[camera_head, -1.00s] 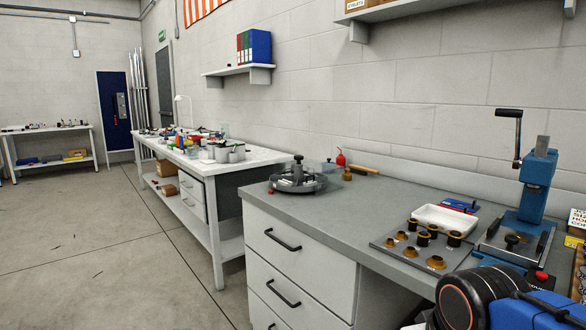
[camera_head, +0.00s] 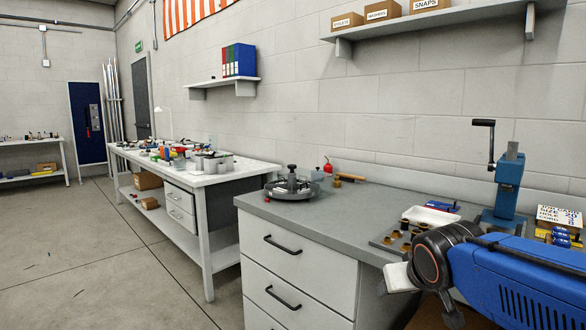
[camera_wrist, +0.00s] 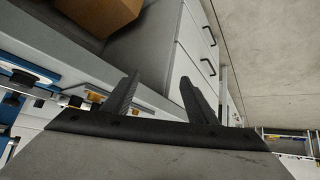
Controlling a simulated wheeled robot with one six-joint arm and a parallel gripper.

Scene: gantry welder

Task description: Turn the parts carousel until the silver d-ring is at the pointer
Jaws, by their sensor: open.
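The parts carousel (camera_head: 291,191) is a round dark grey tray with a black knob on top. It stands on the far left end of the grey workbench (camera_head: 330,211). A small red piece (camera_head: 267,199) shows at its near left edge. Light parts lie inside, too small to tell the d-ring or the pointer apart. In the wrist view my gripper (camera_wrist: 158,95) has its two dark fingers apart, with nothing between them. It is over the front side of the bench, beside the drawers and well away from the carousel.
A blue press (camera_head: 508,185), a white tray (camera_head: 431,215) and a board of brass dies stand at the bench's right. A red bottle (camera_head: 328,165) and a wooden-handled tool (camera_head: 351,177) lie behind the carousel. Floor at left is free.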

